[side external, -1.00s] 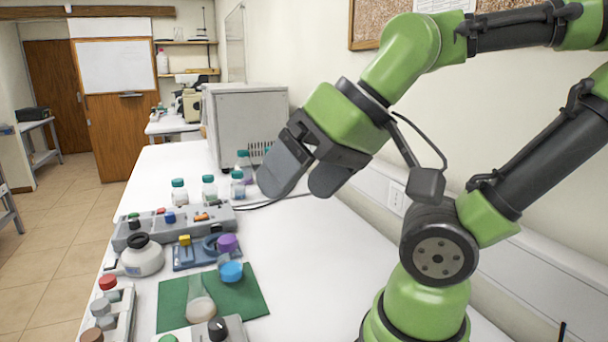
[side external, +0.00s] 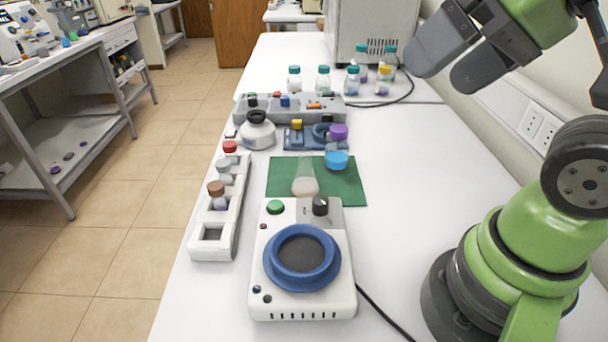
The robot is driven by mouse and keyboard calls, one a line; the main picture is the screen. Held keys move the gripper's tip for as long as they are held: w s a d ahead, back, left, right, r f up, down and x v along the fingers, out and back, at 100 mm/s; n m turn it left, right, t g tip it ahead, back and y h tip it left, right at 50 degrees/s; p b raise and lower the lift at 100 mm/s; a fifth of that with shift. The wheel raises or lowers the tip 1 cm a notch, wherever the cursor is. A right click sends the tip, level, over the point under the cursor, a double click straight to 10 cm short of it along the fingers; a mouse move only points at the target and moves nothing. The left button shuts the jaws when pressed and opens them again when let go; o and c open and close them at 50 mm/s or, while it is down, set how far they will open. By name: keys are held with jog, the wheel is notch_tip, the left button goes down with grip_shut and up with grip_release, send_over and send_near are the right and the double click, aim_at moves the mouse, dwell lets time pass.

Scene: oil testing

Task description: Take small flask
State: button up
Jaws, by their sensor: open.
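A small clear conical flask (side external: 305,180) with pale contents at its bottom stands upright on a green mat (side external: 348,190) in the side external view. My gripper (side external: 436,74) is at the upper right, high above the bench and well apart from the flask, behind it and to its right. Its two grey fingers are apart with nothing between them. The flask's lower front is close in the picture to the black knob of the stirrer device.
A white device with a blue ring (side external: 303,260) stands in front of the mat. A white vial rack (side external: 212,250) is left; several capped bottles (side external: 323,80) stand behind. The bench right of the mat is clear.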

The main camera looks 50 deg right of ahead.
jog(key=shift+c, duration=0.5)
jog(key=shift+c, duration=1.4)
